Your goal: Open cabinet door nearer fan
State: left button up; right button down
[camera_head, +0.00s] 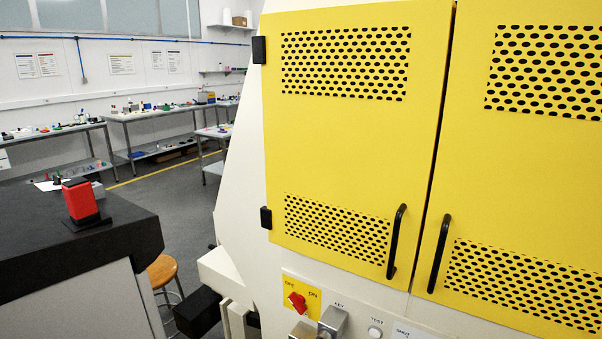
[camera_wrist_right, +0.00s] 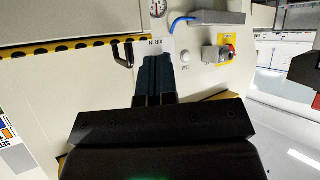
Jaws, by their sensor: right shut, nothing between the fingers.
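Two yellow cabinet doors stand side by side in the head view, the left door (camera_head: 345,150) and the right door (camera_head: 520,190). Both look closed, with a narrow dark gap between them. The left door has a black handle (camera_head: 397,242) at its lower right and black hinges on its left. The right door has a black handle (camera_head: 438,254) at its lower left. No fan can be made out in either view. My right gripper (camera_wrist_right: 154,75) is shut and empty in the right wrist view, near a pale machine panel. My left gripper is not in view.
Below the doors is a red rotary switch (camera_head: 297,302) on a yellow plate. A black-topped counter (camera_head: 100,240) bearing a red block (camera_head: 79,199) stands at the left, with a wooden stool (camera_head: 162,270) beside it. Workbenches line the back wall. A dark handle (camera_wrist_right: 122,54) shows in the wrist view.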

aim_at(512, 238)
jog(key=z, duration=1.35)
